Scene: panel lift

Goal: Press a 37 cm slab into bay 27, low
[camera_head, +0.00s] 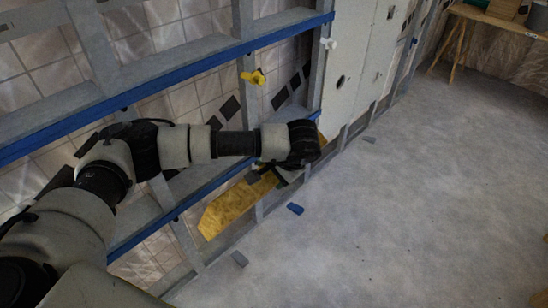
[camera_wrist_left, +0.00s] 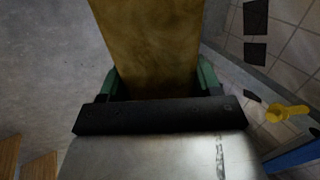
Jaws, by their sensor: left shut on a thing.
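My left gripper (camera_head: 284,174) is shut on a long ochre-yellow slab (camera_head: 229,209), low beside the wall frame. The slab lies slanted in the head view, one end at lower left and the other partly hidden behind my wrist. In the left wrist view the slab (camera_wrist_left: 150,45) stands out between the green fingers of the gripper (camera_wrist_left: 158,84). The wall frame has grey metal studs (camera_head: 93,45) with open bays between them. No bay number can be read, so I cannot tell which is bay 27. My right gripper is not in view.
Blue rails (camera_head: 170,72) run along the frame. A yellow fitting (camera_head: 253,77) sticks out from it. Pale panels (camera_head: 352,58) fill bays farther right. A wooden table (camera_head: 500,20) stands far right. The floor's middle is clear.

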